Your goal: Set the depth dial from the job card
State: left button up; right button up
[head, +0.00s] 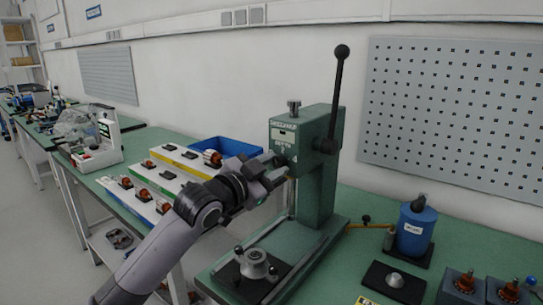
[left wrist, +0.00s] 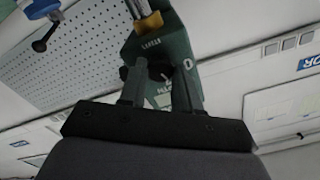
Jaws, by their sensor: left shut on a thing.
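The green press (head: 317,165) stands on the bench with a labelled face and depth markings at its upper front. My left gripper (head: 276,168) reaches up to that face and covers the part where the depth dial sits. In the left wrist view, the two fingers (left wrist: 160,92) are shut on a small dark dial (left wrist: 157,74) in front of the green press face (left wrist: 172,50). A "0" and part of some lettering show beside the fingers. The dial's pointer and setting cannot be read. I cannot make out a job card. My right gripper is not in view.
The black lever (head: 336,100) rises at the press's right. A metal fixture (head: 256,262) sits on the press base. Trays with copper-wound parts (head: 150,192) and a blue bin (head: 225,147) lie left. A blue bottle (head: 415,228) and more fixtures stand right.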

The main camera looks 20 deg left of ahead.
pick_arm(q)
jog(key=n+p, duration=0.4)
jog(key=shift+r, duration=0.1)
jog(key=shift+n+p, duration=0.9)
jog(key=shift+n, duration=0.7)
jog(key=o, duration=1.1)
jog(key=shift+c, duration=0.2)
jog(key=shift+s, duration=0.1)
jog(key=b+v, duration=0.1)
jog(key=v, duration=0.6)
